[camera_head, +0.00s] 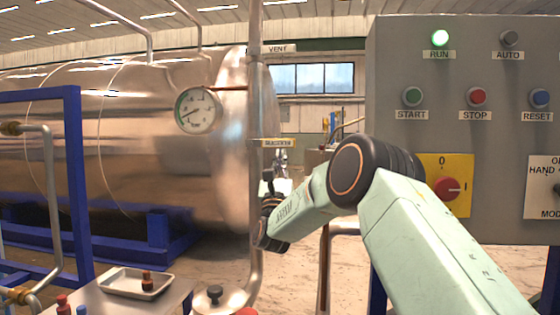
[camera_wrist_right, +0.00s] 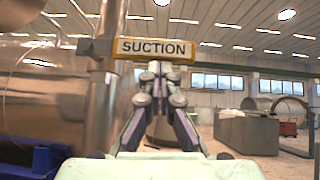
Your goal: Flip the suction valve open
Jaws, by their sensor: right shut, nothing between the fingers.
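The yellow-edged SUCTION label (camera_wrist_right: 152,48) shows large in the right wrist view. It is beside the vertical pipe (camera_wrist_right: 104,100), and a smaller label (camera_head: 277,143) shows at the same pipe in the head view. My right gripper (camera_wrist_right: 158,72) is shut and empty, with its fingertips just below the label in the picture. I cannot tell whether they touch anything. In the head view the right gripper (camera_head: 268,186) is beside the pipe, partly hidden by my own arm. A bit of yellow shows behind the fingertips; the valve's lever position cannot be made out. My left gripper is out of view.
A steel chamber (camera_head: 120,130) with a pressure gauge (camera_head: 197,110) fills the left. A small tray (camera_head: 120,284) and a black knob (camera_head: 214,292) are at the lower left.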

